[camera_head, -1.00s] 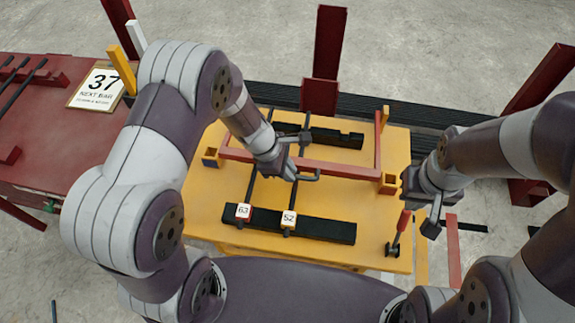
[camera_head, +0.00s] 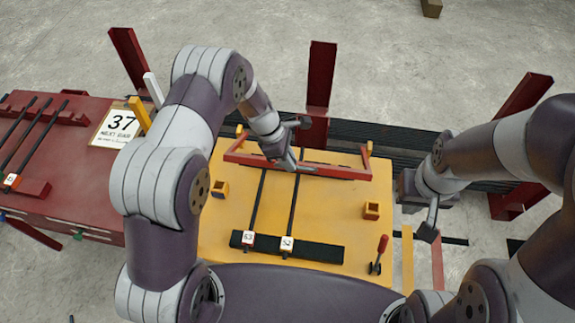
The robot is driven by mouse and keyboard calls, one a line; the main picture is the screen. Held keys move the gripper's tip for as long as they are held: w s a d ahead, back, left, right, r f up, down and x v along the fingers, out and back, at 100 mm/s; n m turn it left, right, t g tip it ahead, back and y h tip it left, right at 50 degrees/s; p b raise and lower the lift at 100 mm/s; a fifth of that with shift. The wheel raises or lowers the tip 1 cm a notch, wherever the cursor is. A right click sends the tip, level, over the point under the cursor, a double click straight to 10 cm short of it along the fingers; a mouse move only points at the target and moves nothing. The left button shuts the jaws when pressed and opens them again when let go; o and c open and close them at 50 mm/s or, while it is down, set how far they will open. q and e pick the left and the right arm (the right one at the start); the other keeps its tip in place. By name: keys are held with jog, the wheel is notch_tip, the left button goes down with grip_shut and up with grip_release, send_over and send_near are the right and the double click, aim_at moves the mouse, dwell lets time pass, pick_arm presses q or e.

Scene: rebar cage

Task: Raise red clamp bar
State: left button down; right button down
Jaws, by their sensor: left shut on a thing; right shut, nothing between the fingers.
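The red clamp bar (camera_head: 338,171) is a red frame above the yellow table (camera_head: 325,213), toward its far side. Its front bar is clear of the small yellow socket blocks at left (camera_head: 221,189) and right (camera_head: 371,210). My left gripper (camera_head: 292,164) is shut on the front bar near its middle; the fingertips are partly hidden by the arm. My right gripper (camera_head: 427,228) is shut and empty, off the table's right edge.
Two black bars tagged 63 (camera_head: 248,239) and 52 (camera_head: 287,242) lie on the table over a black block (camera_head: 325,252). A red-handled lever (camera_head: 380,250) stands at the front right. A red table (camera_head: 70,170) with a sign reading 37 (camera_head: 120,124) is at left. Red posts (camera_head: 319,90) stand behind.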

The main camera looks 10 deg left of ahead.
pick_arm(q)
jog(key=shift+w+r, duration=0.15)
jog(key=shift+w, duration=0.3)
jog(key=c, duration=1.1)
grip_release()
jog(key=shift+w, duration=0.1)
jog(key=shift+w+f, duration=0.3)
jog(key=shift+w, duration=0.05)
jog(key=shift+s+r, duration=0.1)
jog(key=shift+s, duration=0.2)
pick_arm(e)
jog(key=shift+w, duration=0.35)
jog(key=shift+w+f, duration=0.1)
pick_arm(q)
jog(key=b+v, duration=0.1)
jog(key=v, duration=1.1)
jog(key=shift+r, duration=0.3)
pick_arm(e)
jog(key=shift+f, duration=0.75)
